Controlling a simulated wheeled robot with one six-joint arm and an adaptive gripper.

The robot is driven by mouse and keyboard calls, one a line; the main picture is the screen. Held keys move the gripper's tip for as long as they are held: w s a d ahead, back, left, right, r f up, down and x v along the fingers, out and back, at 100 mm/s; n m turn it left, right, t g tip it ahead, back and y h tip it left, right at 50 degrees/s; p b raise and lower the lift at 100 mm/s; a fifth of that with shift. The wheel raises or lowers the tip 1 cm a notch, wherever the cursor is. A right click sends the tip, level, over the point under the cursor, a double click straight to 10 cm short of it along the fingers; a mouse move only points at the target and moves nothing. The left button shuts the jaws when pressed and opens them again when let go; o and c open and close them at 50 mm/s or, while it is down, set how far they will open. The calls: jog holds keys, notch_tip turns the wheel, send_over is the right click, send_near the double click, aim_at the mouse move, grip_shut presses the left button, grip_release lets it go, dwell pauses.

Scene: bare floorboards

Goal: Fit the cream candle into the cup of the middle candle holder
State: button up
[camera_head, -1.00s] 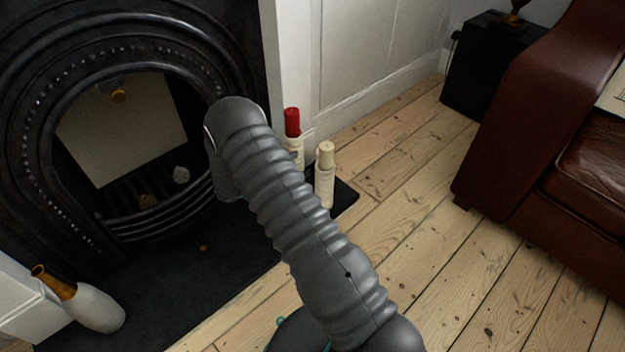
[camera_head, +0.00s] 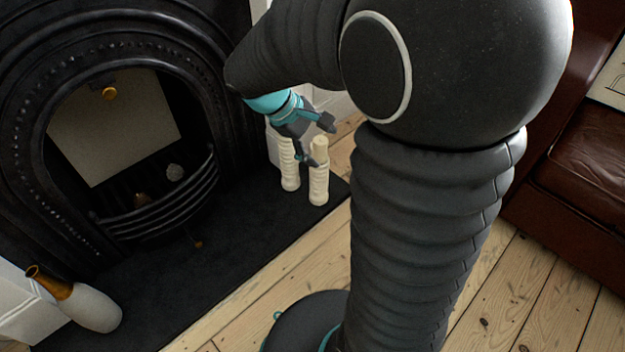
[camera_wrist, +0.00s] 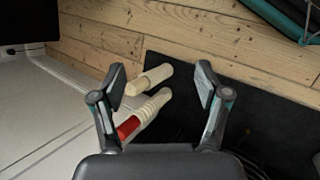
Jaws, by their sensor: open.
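The cream candle (camera_head: 320,146) stands upright on top of the right-hand of two cream candle holders (camera_head: 318,188). In the wrist view the cream candle (camera_wrist: 140,85) lies between my spread fingers, nearer the left one, with no clear contact. The other holder (camera_head: 289,172) stands just to its left. In the wrist view this other holder (camera_wrist: 153,105) carries a red candle (camera_wrist: 128,127); my gripper hides that candle in the head view. My gripper (camera_head: 317,141) is open and empty beside the candle tops. I cannot tell which holder is the middle one, or how deep the cream candle sits.
The holders stand on the end of a dark hearth (camera_head: 235,225) before a black fireplace (camera_head: 30,150). A brown leather sofa (camera_head: 580,150) is at the right. Floorboards (camera_head: 285,290) in front are bare.

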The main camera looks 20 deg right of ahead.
jog(key=s+a+r+m+t+y, duration=0.3)
jog(key=s, duration=0.4)
jog(key=s+a+r+m+t+y, duration=0.2)
jog(key=s+a+r+t+y, duration=0.1)
jog(key=s, duration=0.3)
jog(key=shift+s+a+r+m, duration=0.2)
jog(key=shift+s+a+m, duration=0.2)
jog(key=shift+a, duration=0.3)
jog(key=shift+o, duration=0.6)
jog(key=shift+s+a+r+y, duration=0.1)
jog(key=shift+s+a+y, duration=0.15)
jog(key=shift+s+y, duration=0.05)
